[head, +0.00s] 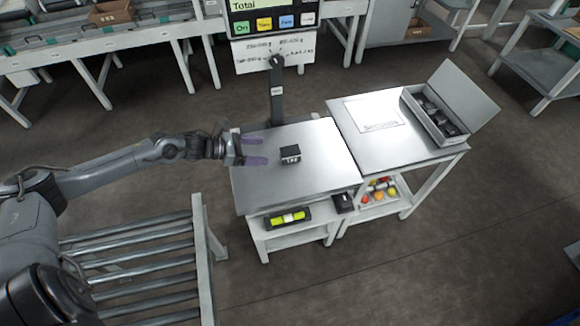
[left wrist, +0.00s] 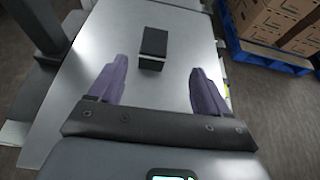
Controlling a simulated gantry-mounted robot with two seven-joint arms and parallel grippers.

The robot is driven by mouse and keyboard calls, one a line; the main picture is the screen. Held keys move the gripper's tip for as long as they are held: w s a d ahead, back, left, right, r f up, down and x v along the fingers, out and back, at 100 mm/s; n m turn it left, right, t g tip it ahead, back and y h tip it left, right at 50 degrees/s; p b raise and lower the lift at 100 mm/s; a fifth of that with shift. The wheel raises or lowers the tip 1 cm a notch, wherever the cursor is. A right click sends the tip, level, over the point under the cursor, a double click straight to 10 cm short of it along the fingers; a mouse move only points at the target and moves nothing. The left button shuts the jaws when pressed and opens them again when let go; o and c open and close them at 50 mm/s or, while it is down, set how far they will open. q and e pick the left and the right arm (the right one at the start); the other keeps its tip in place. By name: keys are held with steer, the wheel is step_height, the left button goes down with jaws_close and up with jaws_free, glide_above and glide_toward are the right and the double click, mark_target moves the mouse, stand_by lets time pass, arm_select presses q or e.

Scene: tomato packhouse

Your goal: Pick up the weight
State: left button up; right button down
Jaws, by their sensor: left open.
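The weight (head: 290,154) is a small black block with a light label on its front side. It stands alone on the metal top of the weighing table (head: 300,190). In the left wrist view the weight (left wrist: 154,44) lies ahead of my fingertips, between their lines. My left gripper (head: 258,149) comes in from the left over the table, its two purple fingers apart and empty. In the left wrist view the open left gripper (left wrist: 156,78) is short of the weight, with a gap between them. My right gripper is in neither view.
A display on a post (head: 277,90) stands behind the table. A side table at right holds a labelled sheet (head: 374,115) and an open case (head: 425,118) of dark blocks. Shelves below hold a yellow-green item (head: 288,217) and coloured balls. A roller conveyor (head: 140,255) is at front left.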

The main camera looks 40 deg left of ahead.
mark_target(287, 151)
arm_select(q)
steer(key=shift+w+f+b, duration=0.4)
steer(key=shift+f+b, duration=0.1)
steer(key=shift+w+d+f+b, duration=0.2)
steer(key=shift+w+f+b, duration=0.1)
steer(key=shift+w, duration=0.15)
steer(key=b+x, duration=0.1)
steer(key=x, duration=0.3)
steer(key=shift+d+r, duration=0.15)
steer(key=shift+w+d+f+b, duration=0.25)
steer(key=shift+w+b, duration=0.25)
steer(key=b+x, duration=0.1)
steer(key=x, duration=0.2)
steer(key=shift+w+a, duration=0.1)
steer(key=shift+w, duration=0.1)
steer(key=shift+w+d+f+b, duration=0.1)
steer(key=shift+w+d+b, duration=0.2)
steer(key=shift+w, duration=0.1)
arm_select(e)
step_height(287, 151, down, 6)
